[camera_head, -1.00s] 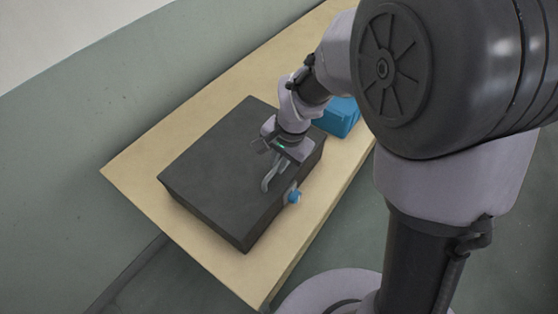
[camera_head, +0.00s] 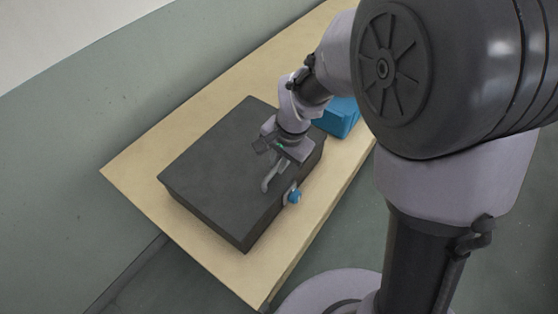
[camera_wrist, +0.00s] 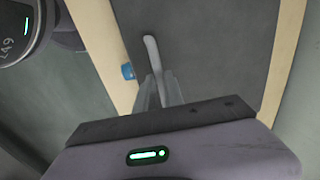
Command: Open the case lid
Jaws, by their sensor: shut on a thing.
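A dark grey case (camera_head: 220,170) lies flat on a wooden table, and its lid looks closed. A light grey lever-like handle (camera_head: 268,182) stands on the lid near the front edge. My gripper (camera_head: 279,172) is above that edge, shut on the handle. In the wrist view the fingers (camera_wrist: 160,90) close around the near part of the handle (camera_wrist: 152,52), and its far end sticks out beyond them. A blue knob (camera_head: 294,197) sits on the case's front side, just below the handle. It also shows in the wrist view (camera_wrist: 128,72), left of the fingers.
A blue box (camera_head: 341,117) stands on the table (camera_head: 135,167) behind my wrist, close to the case's right end. A bare strip of table runs along the case's front. A grey-green wall (camera_head: 60,150) rises behind the table.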

